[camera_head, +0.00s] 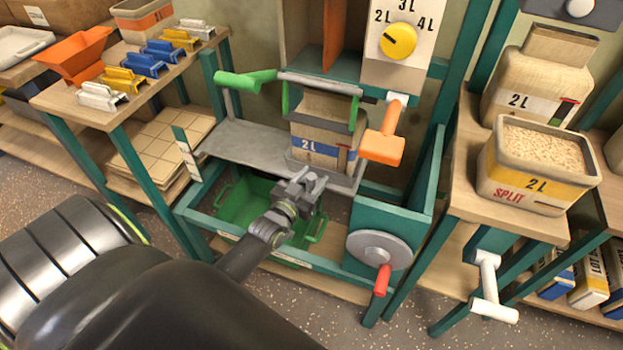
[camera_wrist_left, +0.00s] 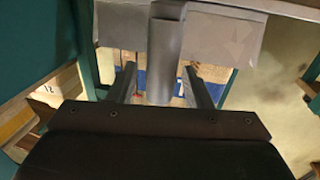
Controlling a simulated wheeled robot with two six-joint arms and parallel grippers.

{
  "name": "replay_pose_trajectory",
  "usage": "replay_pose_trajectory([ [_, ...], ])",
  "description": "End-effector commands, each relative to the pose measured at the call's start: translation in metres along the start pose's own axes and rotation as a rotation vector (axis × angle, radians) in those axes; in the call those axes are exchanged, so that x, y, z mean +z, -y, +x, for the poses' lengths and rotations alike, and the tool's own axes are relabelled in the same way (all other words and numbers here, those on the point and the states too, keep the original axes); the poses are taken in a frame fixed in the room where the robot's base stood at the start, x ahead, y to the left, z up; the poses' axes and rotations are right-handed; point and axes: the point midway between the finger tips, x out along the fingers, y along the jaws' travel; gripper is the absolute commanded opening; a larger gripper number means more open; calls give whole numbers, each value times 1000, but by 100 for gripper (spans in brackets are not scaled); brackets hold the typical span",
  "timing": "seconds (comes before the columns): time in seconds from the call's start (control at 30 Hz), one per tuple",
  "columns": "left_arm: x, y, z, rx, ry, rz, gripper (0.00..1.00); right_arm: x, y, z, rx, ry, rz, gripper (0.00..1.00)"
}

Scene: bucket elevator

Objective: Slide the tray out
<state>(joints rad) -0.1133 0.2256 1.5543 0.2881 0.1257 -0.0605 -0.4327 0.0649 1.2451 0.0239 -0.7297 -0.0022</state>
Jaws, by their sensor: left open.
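A flat grey tray (camera_head: 240,146) sits in the green frame of the elevator stand. A tan container (camera_head: 318,140) with a blue 2L label stands at its right part. My left gripper (camera_head: 305,182) is just in front of the tray's near edge, below the container. In the left wrist view the open fingers (camera_wrist_left: 160,90) lie on either side of a grey bar (camera_wrist_left: 164,50), with a grey panel behind it. I cannot tell whether they touch the bar. A green tray or bin (camera_head: 240,205) with handles sits lower in the frame. My right gripper is not in view.
An orange lever (camera_head: 384,140) and a grey disc with red crank (camera_head: 380,250) are right of my gripper. A green lever (camera_head: 243,80) is at the left. A yellow dial (camera_head: 398,41) is above.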

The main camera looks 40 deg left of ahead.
Motion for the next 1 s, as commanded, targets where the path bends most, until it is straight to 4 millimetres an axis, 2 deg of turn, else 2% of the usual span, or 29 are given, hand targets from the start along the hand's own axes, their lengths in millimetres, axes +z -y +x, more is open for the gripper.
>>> replay_pose_trajectory([
  [0.17, 0, 0, 0, 0, 0, 0, 44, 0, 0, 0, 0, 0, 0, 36],
  [0.5, 0, 0, 0, 0, 0, 0, 0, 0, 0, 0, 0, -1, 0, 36],
  [0.77, 0, 2, -1, 0, 0, 0, 0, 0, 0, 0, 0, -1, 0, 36],
  [0.87, 0, 7, -2, 0, 0, 1, 0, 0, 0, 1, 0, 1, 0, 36],
  [1.0, 1, 25, -6, 0, 0, 4, 0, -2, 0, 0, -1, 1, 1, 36],
])
